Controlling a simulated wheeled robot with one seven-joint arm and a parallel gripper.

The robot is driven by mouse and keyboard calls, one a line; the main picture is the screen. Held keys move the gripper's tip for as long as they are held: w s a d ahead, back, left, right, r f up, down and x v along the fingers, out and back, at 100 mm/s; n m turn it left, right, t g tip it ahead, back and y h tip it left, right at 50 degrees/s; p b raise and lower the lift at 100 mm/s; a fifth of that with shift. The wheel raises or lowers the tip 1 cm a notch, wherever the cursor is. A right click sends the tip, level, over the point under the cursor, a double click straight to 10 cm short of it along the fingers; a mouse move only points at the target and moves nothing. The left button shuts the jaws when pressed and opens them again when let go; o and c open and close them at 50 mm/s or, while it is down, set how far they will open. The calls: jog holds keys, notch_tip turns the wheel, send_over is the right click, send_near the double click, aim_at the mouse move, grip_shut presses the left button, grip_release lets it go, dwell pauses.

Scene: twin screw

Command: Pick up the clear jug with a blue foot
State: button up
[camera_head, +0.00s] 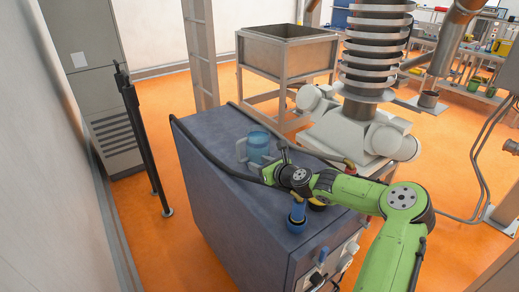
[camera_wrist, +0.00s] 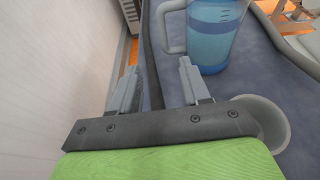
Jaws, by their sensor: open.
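The clear jug (camera_head: 258,147) with a blue lower part stands upright on the dark blue cabinet top, near its far side. Its handle is on the left. In the wrist view the jug (camera_wrist: 212,38) is at the top, cut off by the frame edge, with its handle at its left. My gripper (camera_wrist: 158,75) is open and empty. Its right fingertip shows just below the handle and jug base; I cannot tell whether it touches. In the head view my gripper (camera_head: 272,163) is just in front of the jug and partly overlaps it.
A dark hose (camera_wrist: 151,60) runs along the cabinet top (camera_head: 215,130) and shows between my fingers. A pale round object (camera_wrist: 268,118) is beside my gripper at right. A blue item (camera_head: 297,214) stands near the cabinet's front edge. A machine (camera_head: 350,130) stands behind.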

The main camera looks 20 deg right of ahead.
aim_at(239, 153)
jog(key=x, duration=1)
jog(key=shift+w+d+r, duration=0.1)
jog(key=shift+w+d, duration=0.1)
jog(key=shift+w, duration=0.1)
jog(key=p+x, duration=0.1)
jog(key=x, duration=0.4)
jog(key=shift+w+d+r, duration=0.1)
jog(key=shift+w, duration=0.1)
grip_shut()
dwell(0.4)
jog(key=shift+r, duration=0.25)
